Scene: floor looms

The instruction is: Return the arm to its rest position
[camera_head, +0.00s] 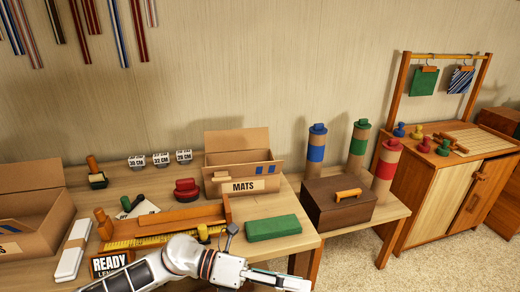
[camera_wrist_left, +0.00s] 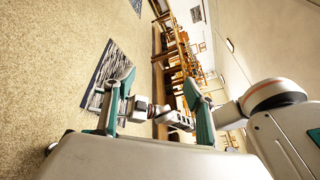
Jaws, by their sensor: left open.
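My left arm (camera_head: 180,258), white with black bands, reaches in from the bottom of the head view and lies in front of the table's near edge. Its fingers cannot be made out there. In the left wrist view my left gripper (camera_wrist_left: 158,82) shows two teal-padded fingers spread wide apart, with nothing held between them. A white and grey jointed part of my own body shows beyond the fingers, apart from them. My right gripper cannot be made out in either view.
Close to my arm are a table (camera_head: 305,238), a READY sign (camera_head: 110,263), a wooden tray (camera_head: 165,222) with a yellow ruler, and a green block (camera_head: 272,227). A MATS box (camera_head: 240,172) and a brown lidded box (camera_head: 338,203) stand further back. Carpet (camera_head: 440,265) is clear at right.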

